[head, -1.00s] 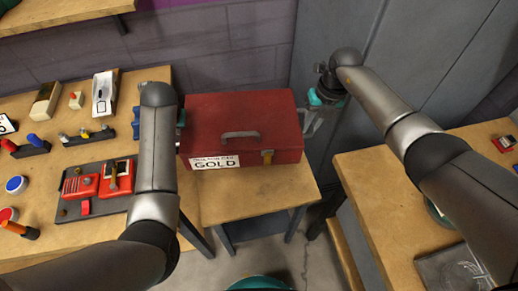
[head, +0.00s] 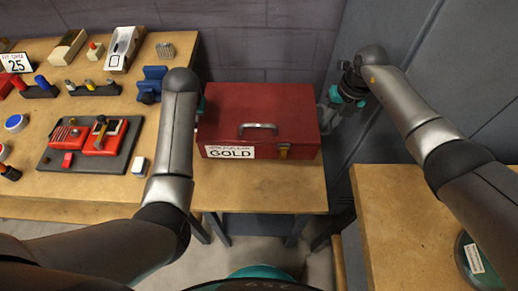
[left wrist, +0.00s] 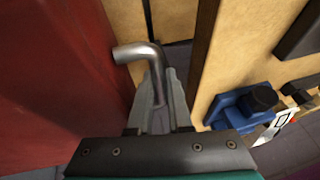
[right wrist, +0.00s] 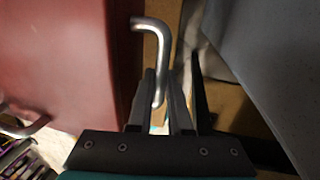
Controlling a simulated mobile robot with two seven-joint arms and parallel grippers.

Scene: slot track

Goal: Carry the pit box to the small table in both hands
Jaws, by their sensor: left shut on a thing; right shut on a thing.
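The pit box (head: 262,105) is a red case with a top handle, a front latch and a white label reading GOLD. It is level over the small wooden table (head: 265,192); I cannot tell whether its base touches the top. My left gripper (left wrist: 163,95) is shut on the metal side handle (left wrist: 135,52) at the box's left end; in the head view my forearm mostly hides it. My right gripper (right wrist: 168,95) is shut on the handle (right wrist: 160,45) at the right end. It also shows in the head view (head: 335,98).
A long workbench (head: 60,125) on the left holds a tray of red parts (head: 90,145), blue vise (head: 150,85) and tools. Another wooden bench (head: 400,225) stands at the right. A brick wall is behind; a grey cabinet (head: 440,60) is close to my right arm.

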